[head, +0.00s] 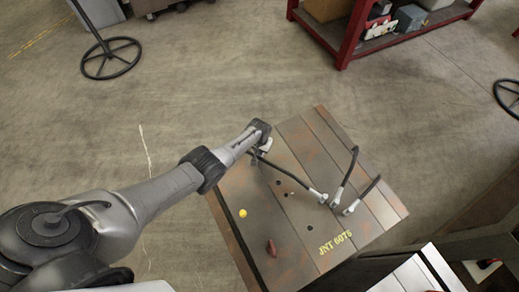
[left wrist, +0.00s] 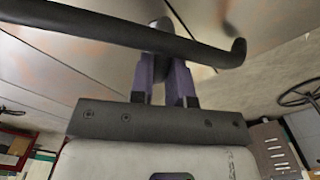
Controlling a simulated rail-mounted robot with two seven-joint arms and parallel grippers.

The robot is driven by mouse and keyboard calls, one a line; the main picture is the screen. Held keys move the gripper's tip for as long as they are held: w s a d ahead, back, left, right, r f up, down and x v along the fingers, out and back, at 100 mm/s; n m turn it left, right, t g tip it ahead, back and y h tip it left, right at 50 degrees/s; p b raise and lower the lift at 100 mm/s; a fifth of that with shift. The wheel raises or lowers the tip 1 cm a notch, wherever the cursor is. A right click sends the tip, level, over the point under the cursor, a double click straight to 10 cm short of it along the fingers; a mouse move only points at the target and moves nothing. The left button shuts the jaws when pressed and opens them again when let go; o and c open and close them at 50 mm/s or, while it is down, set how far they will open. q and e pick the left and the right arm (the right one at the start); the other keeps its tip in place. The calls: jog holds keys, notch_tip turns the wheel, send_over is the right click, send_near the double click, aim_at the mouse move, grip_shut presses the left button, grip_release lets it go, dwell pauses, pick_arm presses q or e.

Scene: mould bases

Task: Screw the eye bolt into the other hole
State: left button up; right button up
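The mould base (head: 322,150) is a grey, rust-marked block with yellow lettering on its top. My left gripper (head: 262,148) is low over its far left part. In the left wrist view the purple fingers (left wrist: 165,85) are close together around a dark grey rounded piece (left wrist: 160,40), which seems to be the eye bolt. Its lower part is hidden, so I cannot tell whether it sits in a hole. Dark holes (head: 308,203) show in the middle of the top. My right gripper is not in view.
Black curved hoses or handles with silver ends (head: 348,175) rise from the top; one runs close to my left gripper and across the wrist view (left wrist: 90,28). A red shelf (head: 345,45) stands behind.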

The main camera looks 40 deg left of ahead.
pick_arm(q)
grip_shut()
jog(key=shift+m, duration=0.4)
jog(key=o, duration=0.7)
grip_release()
jog(key=shift+c, duration=0.2)
notch_tip(320, 180, up, 5)
jog(key=p, duration=0.5)
